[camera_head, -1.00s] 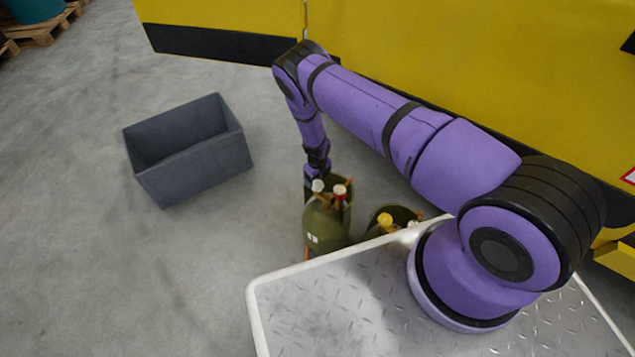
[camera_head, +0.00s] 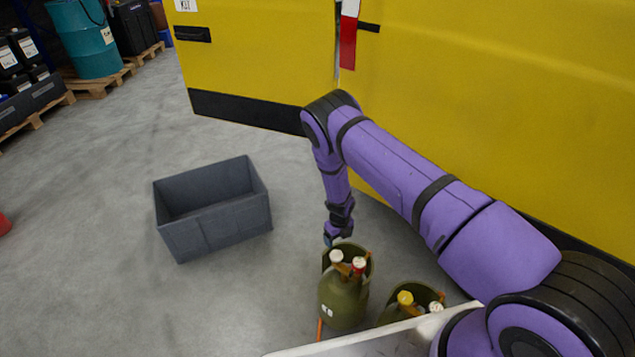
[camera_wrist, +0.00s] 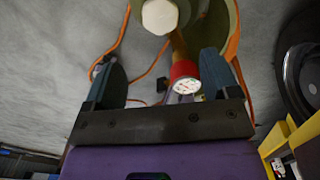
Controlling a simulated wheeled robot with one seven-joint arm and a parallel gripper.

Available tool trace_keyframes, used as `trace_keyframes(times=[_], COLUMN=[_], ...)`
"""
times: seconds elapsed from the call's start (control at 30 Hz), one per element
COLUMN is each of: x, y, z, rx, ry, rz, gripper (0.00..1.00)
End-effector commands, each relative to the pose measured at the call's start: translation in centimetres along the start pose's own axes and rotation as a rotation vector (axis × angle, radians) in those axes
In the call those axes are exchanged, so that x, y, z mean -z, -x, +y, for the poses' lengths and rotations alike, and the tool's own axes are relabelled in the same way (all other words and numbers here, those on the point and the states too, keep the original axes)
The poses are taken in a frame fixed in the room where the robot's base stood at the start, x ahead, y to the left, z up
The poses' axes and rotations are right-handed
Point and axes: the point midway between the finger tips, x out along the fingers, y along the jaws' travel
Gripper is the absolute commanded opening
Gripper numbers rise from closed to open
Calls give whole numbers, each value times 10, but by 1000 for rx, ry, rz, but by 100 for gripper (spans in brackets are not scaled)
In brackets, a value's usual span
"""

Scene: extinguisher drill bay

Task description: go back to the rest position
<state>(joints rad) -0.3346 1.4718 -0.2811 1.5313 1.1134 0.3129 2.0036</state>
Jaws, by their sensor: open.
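My gripper (camera_head: 330,238) hangs from the purple arm beside the yellow wall, just behind and above an olive-green cylinder (camera_head: 342,303). In the wrist view my gripper (camera_wrist: 165,80) is open, its two dark blue fingers apart. A red valve with a white gauge face (camera_wrist: 185,84) shows near the right finger, and a white cap (camera_wrist: 160,16) shows at the top. I cannot tell from this view whether the fingers touch the valve. Nothing is clearly held.
A grey open bin (camera_head: 217,232) stands empty-looking on the floor to the left. Another olive cylinder (camera_head: 386,314) stands to the right, partly hidden by my platform. The yellow wall (camera_head: 480,90) is close behind the arm. A teal drum (camera_head: 84,38) on a pallet is far left. Floor between is clear.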

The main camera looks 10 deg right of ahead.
Motion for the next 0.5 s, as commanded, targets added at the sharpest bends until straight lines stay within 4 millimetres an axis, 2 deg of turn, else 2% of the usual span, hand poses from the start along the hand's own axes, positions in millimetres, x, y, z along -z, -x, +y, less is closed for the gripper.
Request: trace_keyframes(times=[0.17, 0.27, 0.37, 0.5], x=[-4, -14, -28, -45], y=[6, 27, 64, 125], z=[0, 0, 1, 2], rx=[-3, -14, -31, -56], ry=[11, 51, 125, 260], rz=[-5, -20, -46, -87], gripper=[81, 81, 81, 81])
